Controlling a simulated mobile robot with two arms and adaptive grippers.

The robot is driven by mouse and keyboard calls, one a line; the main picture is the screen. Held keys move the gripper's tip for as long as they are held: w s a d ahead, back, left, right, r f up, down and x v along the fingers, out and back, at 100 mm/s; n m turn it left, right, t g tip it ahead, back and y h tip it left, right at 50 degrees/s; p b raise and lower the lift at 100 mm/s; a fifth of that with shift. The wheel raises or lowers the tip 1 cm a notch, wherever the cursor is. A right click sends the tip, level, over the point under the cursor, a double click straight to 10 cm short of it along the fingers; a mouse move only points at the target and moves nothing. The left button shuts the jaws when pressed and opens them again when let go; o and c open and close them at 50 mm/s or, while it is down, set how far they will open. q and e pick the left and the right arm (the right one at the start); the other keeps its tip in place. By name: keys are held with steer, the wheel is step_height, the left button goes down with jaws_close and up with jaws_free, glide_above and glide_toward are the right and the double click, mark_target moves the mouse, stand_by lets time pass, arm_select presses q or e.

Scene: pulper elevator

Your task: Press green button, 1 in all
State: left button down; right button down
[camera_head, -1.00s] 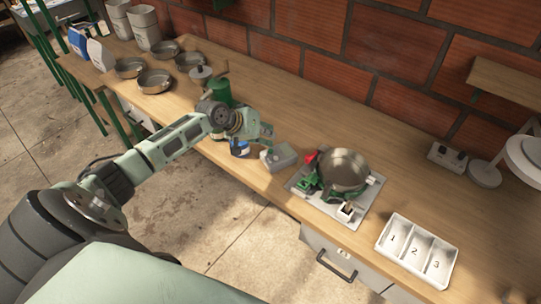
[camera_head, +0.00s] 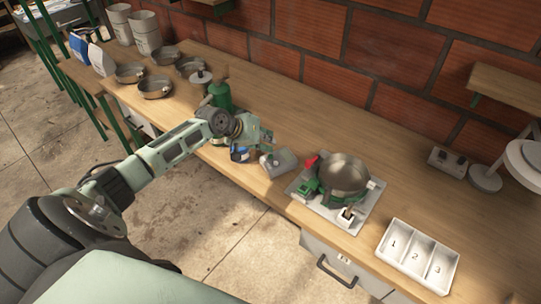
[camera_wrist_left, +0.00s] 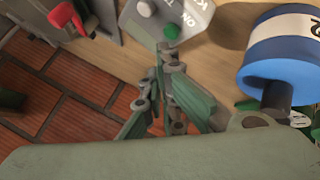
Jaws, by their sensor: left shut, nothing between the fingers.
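The green button (camera_wrist_left: 172,31) is on a grey box (camera_wrist_left: 195,12) with white lettering, partly cut off by the top edge of the left wrist view. A pale round button (camera_wrist_left: 144,9) sits beside it. In the head view the grey box (camera_head: 282,161) stands near the table's front edge. My left gripper (camera_head: 268,157) is at the box's left side there. In the left wrist view the gripper (camera_wrist_left: 161,48) is shut and empty, its fingertips just below the green button. I cannot tell whether they touch it. My right gripper is not in view.
A pan on a green stand with a red part (camera_head: 344,174) stands right of the box. A blue-and-white cylinder (camera_wrist_left: 283,50) is close to the gripper. A green canister (camera_head: 220,95) is behind the arm. A numbered white tray (camera_head: 385,250) lies at right. The table behind the box is clear.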

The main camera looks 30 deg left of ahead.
arm_select(q)
steer(key=shift+f, duration=0.1)
stand_by(0.4)
steer(key=shift+f, duration=0.3)
steer(key=shift+f+b, duration=0.45)
steer(key=shift+f, duration=0.05)
stand_by(0.5)
steer(key=shift+r, duration=0.1)
steer(key=shift+r+p, duration=0.8)
steer(key=shift+p, duration=0.05)
step_height(320, 180, up, 5)
steer(key=p, duration=0.4)
steer(key=shift+p, duration=0.35)
stand_by(0.5)
